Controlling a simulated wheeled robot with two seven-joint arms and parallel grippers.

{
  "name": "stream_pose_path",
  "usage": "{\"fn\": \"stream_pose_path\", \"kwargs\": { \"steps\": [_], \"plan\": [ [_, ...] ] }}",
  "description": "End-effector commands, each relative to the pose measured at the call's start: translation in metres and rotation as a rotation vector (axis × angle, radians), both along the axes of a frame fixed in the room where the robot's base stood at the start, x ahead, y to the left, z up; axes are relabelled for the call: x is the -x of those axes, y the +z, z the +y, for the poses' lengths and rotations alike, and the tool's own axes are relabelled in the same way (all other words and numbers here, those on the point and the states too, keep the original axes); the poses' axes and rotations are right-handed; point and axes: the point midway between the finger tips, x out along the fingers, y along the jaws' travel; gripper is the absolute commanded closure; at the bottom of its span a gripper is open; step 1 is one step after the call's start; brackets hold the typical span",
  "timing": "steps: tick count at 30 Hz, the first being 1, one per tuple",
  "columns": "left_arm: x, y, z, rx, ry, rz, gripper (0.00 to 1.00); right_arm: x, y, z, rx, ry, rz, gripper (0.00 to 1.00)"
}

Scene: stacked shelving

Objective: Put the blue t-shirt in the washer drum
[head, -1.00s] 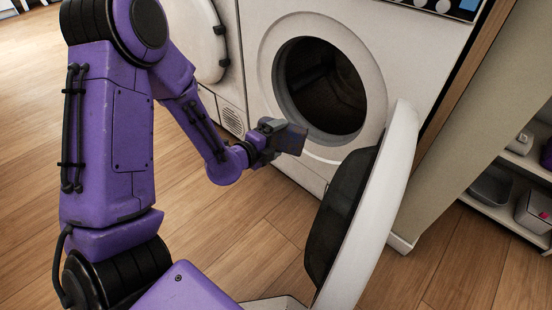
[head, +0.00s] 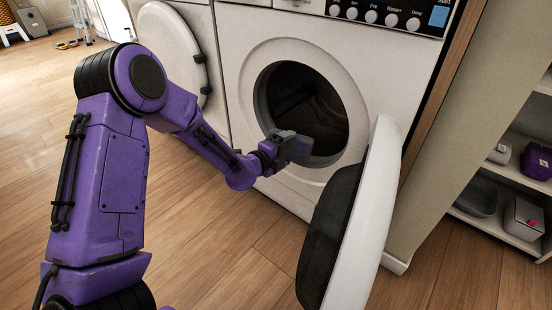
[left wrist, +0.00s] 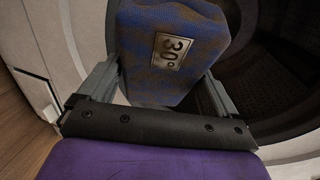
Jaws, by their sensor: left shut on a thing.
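The blue t-shirt shows in the left wrist view (left wrist: 178,60) as a folded blue-and-brown block with a "30°" label. It also shows small and dark in the head view (head: 300,150). My left gripper (head: 285,147) is shut on it, with one finger on each side in the left wrist view (left wrist: 165,92). The gripper holds it in front of the lower left part of the washer opening. The washer drum (head: 318,105) is dark inside and looks empty where it shows. The round washer door (head: 372,215) stands open to the right. My right gripper is out of view.
A second white machine with a closed round door (head: 172,55) stands to the left. Shelves with a purple box (head: 537,161) and a grey bowl (head: 478,196) stand at the right. The wooden floor (head: 215,235) in front is clear.

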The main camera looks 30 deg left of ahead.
Motion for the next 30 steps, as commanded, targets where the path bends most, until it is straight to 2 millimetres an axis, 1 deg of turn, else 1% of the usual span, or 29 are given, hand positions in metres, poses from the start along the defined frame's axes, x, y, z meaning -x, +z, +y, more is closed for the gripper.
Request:
{"fn": "stream_pose_path", "kwargs": {
  "steps": [1,8,30],
  "plan": [
    [-0.007,-0.002,-0.001,0.001,0.001,-0.001,0.42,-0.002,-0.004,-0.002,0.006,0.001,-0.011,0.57],
    [-0.04,-0.002,-0.005,0.001,0.002,-0.003,0.42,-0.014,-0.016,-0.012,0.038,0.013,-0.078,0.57],
    [-0.145,-0.002,-0.021,-0.001,0.0,-0.002,0.42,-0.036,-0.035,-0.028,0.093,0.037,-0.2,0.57]
  ]
}}
